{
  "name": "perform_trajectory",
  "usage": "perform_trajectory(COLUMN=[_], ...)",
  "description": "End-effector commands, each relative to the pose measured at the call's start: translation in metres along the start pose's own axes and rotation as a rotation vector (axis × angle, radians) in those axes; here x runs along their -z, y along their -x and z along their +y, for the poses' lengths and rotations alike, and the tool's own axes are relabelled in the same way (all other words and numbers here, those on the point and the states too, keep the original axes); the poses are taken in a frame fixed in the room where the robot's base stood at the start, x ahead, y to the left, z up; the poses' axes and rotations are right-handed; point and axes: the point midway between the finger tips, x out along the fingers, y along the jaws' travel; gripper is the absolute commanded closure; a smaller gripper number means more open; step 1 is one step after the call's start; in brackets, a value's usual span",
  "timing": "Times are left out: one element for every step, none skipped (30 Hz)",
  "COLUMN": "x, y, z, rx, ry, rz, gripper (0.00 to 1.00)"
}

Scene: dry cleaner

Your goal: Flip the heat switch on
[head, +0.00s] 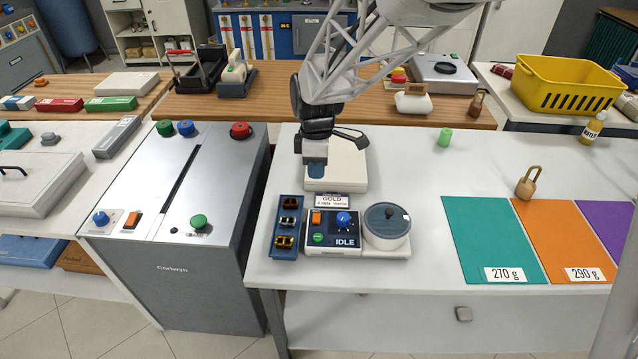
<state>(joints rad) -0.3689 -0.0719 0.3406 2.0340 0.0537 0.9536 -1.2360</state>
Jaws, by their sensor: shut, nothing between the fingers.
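My gripper (316,160) points down above a pale flat block (343,165) behind the small bench device. It looks shut and empty. The device's control panel (333,245) reads IDLE and carries an orange rocker switch (316,217), a blue knob (343,219) and a green button (318,238). The gripper is behind this switch and apart from it. A second orange switch (132,219) sits on the front of the grey Corwyn machine (210,280), left of the gripper. No heat label is readable on either switch, and their on or off positions are too small to tell.
A round lidded pot (387,226) stands right of the panel, and a blue tray (287,245) of small parts stands left. A GOLD sign (332,200) rises behind the panel. Teal (490,235) and orange mats (560,240) lie right. The white table between is mostly clear.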

Motion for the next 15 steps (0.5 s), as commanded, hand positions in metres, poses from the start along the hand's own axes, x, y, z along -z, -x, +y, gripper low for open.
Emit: perform_trajectory(x=[0.0,0.0,0.0,0.0,0.0,0.0,0.0,0.0,0.0,0.0,0.0,0.0,0.0,0.0,0.0], y=[0.0,0.0,0.0,0.0,0.0,-0.001,-0.002,-0.002,-0.004,-0.005,-0.007,-0.009,-0.011,-0.014,-0.018], z=[0.0,0.0,0.0,0.0,0.0,0.0,0.0,0.0,0.0,0.0,0.0,0.0,0.0,0.0,0.0], rx=[0.0,0.0,0.0,0.0,0.0,0.0,0.0,0.0,0.0,0.0,0.0,0.0,0.0,0.001,0.001], ry=[0.0,0.0,0.0,0.0,0.0,0.0,0.0,0.0,0.0,0.0,0.0,0.0,0.0,0.0,0.0], rz=[0.0,0.0,0.0,0.0,0.0,0.0,0.0,0.0,0.0,0.0,0.0,0.0,0.0,0.0,0.0], gripper=[1.0,1.0,1.0,1.0,1.0,1.0,1.0,1.0,1.0,1.0,1.0,1.0,1.0,1.0,1.0])
